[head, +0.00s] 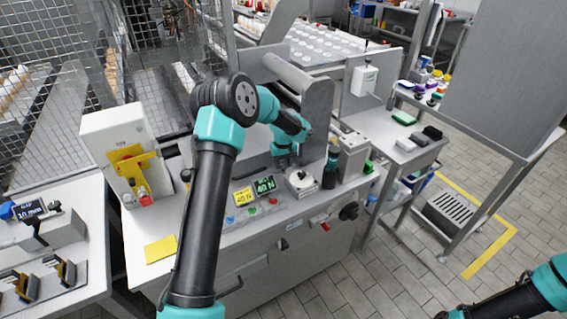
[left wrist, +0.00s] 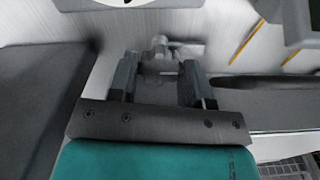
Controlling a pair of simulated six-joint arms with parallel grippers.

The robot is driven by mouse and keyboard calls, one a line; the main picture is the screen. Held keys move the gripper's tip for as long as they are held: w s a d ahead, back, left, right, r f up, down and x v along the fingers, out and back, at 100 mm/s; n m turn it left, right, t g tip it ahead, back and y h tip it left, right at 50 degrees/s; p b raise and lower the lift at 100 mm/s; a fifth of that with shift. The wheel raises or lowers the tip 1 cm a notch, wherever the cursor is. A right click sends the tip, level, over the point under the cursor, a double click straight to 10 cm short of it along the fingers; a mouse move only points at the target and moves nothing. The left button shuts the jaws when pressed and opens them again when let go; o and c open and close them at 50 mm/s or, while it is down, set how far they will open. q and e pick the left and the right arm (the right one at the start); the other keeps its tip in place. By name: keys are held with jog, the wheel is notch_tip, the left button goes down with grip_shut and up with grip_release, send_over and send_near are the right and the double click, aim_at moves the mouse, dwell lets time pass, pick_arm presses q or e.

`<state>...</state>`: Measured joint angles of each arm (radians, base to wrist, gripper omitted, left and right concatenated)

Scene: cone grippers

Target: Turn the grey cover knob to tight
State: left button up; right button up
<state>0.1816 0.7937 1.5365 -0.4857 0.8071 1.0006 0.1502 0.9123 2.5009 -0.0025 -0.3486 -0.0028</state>
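My left gripper (head: 284,160) points down at the machine top, beside the grey cover plate. In the left wrist view its two dark fingers (left wrist: 160,75) stand apart. A small pale grey knob-like part (left wrist: 160,58), likely the grey cover knob, sits between the fingertips, with a short arm (left wrist: 185,43) to its upper right. The view is blurred there, so I cannot tell whether the fingers touch it. In the head view my left wrist hides this part. Of my right arm only a link shows at the bottom right; its gripper is out of frame.
The grey cover plate (head: 316,110) stands close to my left wrist.

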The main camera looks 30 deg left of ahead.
pick_arm(q)
jog(key=c, duration=0.4)
jog(key=shift+m, duration=0.3)
jog(key=m, duration=0.6)
jog(key=shift+m, duration=0.4)
jog(key=m, duration=0.5)
jog(key=shift+m, duration=0.3)
jog(key=m, duration=0.4)
jog(key=shift+m, duration=0.4)
